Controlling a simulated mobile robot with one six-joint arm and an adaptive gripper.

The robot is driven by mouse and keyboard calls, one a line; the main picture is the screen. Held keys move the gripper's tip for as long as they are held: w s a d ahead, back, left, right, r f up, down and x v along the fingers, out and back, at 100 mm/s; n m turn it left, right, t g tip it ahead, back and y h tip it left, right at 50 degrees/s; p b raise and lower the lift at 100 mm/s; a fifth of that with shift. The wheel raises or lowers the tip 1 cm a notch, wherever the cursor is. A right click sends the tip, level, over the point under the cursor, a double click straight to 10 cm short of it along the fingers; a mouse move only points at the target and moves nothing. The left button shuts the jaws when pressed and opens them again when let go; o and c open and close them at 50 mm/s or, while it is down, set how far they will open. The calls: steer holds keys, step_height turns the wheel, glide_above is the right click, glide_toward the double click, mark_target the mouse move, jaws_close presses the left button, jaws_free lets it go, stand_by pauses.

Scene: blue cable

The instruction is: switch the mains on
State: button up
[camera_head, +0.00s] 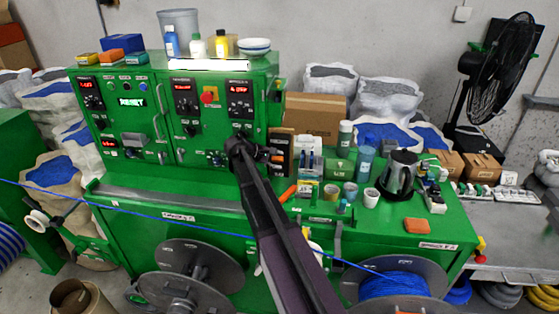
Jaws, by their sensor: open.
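The green control cabinet (160,140) stands at the back of the green machine. On its front is a red knob on a yellow plate (209,96); I cannot tell whether it is the mains switch or which way it is set. Red digital displays sit on the panel, one of them at the upper right (238,90), and a lit text display (132,103) is on the left door. My gripper (238,146) is open and in front of the cabinet's lower right part, below and right of the red knob. It hides part of the panel; contact cannot be told.
Bottles and a grey bucket (178,22) stand on the cabinet. A blue cable (130,211) runs across the machine's front above the reels (190,272). A black fan (497,60) stands at right.

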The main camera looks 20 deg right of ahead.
mark_target(276, 158)
stand_by(0.3)
steer(key=shift+s+a+r+m+g+p, duration=0.15)
steer(key=shift+s+a+r+m+p, duration=0.1)
steer(key=shift+s+a+r+p, duration=0.35)
steer(key=shift+s+a+r+m+g+p, duration=0.15)
steer(key=shift+s+a+r+m+p, duration=0.2)
steer(key=shift+r+p, duration=0.4)
steer(key=s+a+f+m+y+b, duration=0.3)
steer(key=s+a+f+y+b, duration=0.1)
steer(key=s+a+f, duration=0.4)
steer(key=s+a+f+m+y+b, duration=0.3)
steer(key=s+a+f+y, duration=0.4)
steer(key=s+a, duration=0.5)
steer(key=s+f+b, duration=0.1)
steer(key=s+f, duration=0.1)
steer(key=s, duration=0.1)
steer(key=shift+s+t+y, duration=0.3)
steer(key=shift+s+t, duration=0.1)
